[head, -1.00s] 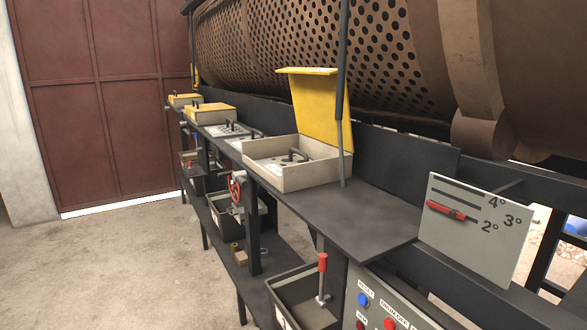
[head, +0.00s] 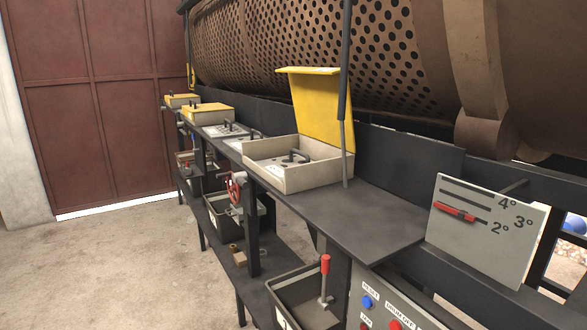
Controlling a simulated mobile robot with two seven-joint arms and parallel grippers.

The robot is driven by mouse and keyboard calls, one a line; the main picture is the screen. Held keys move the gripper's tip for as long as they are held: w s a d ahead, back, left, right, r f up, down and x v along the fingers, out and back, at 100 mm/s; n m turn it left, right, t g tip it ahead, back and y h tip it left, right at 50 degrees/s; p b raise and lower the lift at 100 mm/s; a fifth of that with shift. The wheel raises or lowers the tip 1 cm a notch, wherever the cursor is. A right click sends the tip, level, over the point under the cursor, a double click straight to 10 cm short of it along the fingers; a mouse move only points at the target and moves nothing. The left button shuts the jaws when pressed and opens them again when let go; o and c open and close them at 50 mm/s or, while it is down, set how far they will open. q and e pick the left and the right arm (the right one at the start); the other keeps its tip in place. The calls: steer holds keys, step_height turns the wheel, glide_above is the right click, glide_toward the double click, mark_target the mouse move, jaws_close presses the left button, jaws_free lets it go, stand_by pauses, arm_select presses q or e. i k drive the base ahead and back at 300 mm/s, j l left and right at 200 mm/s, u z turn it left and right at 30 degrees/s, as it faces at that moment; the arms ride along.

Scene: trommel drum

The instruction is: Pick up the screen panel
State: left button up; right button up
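A flat grey panel with a black handle (head: 294,157) lies inside the open pale box (head: 287,182) on the dark bench. The box's yellow lid (head: 322,112) stands raised. Further along the bench, grey plates with black handles (head: 224,131) lie flat. I cannot tell for sure which of these is the screen panel. Neither of my grippers is in view.
The perforated drum (head: 300,45) runs above and behind the bench (head: 365,220). A thin dark post (head: 344,90) rises beside the open box. A red lever (head: 325,265) and black bins (head: 285,290) are below. The floor (head: 120,265) at left is clear.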

mark_target(276, 166)
steer(key=i+j+z, duration=0.2)
steer(key=j, duration=0.45)
steer(key=i+j+z, duration=0.15)
steer(key=j, duration=0.5)
steer(key=i+j+z, duration=0.2)
steer(key=j, duration=0.45)
steer(key=j+z, duration=0.2)
steer(key=j, duration=0.5)
